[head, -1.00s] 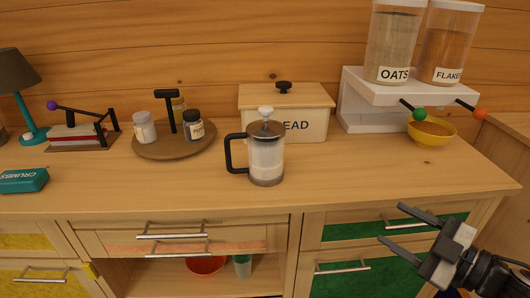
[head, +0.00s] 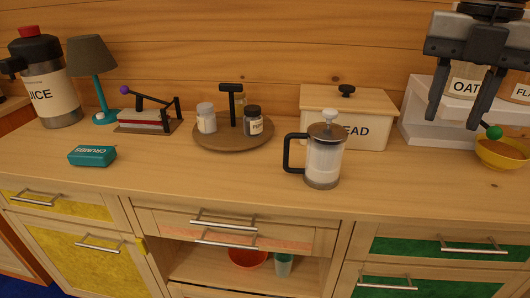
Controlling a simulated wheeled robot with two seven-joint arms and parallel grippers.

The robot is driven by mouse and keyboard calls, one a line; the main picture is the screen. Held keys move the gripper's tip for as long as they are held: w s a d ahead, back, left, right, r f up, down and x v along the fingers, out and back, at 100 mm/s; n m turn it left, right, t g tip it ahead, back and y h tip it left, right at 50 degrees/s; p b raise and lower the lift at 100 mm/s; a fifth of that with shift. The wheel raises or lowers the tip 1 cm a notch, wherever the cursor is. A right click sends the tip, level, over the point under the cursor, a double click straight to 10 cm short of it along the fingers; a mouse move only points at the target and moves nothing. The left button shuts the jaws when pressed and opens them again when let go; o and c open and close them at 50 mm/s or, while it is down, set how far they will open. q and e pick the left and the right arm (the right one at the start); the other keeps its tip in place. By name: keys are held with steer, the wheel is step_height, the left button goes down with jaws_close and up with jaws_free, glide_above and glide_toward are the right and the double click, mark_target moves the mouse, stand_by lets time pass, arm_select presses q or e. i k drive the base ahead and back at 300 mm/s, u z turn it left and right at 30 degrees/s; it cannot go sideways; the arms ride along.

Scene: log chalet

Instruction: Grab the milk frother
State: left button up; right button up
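The milk frother (head: 323,163) is a clear glass jug with a grey metal lid, a white knob, a black handle on its left side and a white band of milk inside. It stands upright on the wooden counter, in front of the bread box. My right gripper (head: 457,112) is at the upper right, raised in front of the cereal dispensers. Its two dark fingers point down and are spread apart, with nothing between them. It is apart from the frother, to the right of it and higher in the picture. My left gripper is not in view.
The bread box (head: 314,103) stands close behind the frother. A round turntable (head: 220,142) with jars is to its left. A yellow bowl (head: 497,154) and the white dispenser stand (head: 412,113) are at right. The counter (head: 400,192) is clear right of the frother.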

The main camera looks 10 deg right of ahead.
mark_target(326, 146)
steer(key=u, duration=3.2)
steer(key=k, duration=1.65)
steer(key=z, duration=1.45)
steer(key=i, duration=0.5)
steer(key=u, duration=0.1)
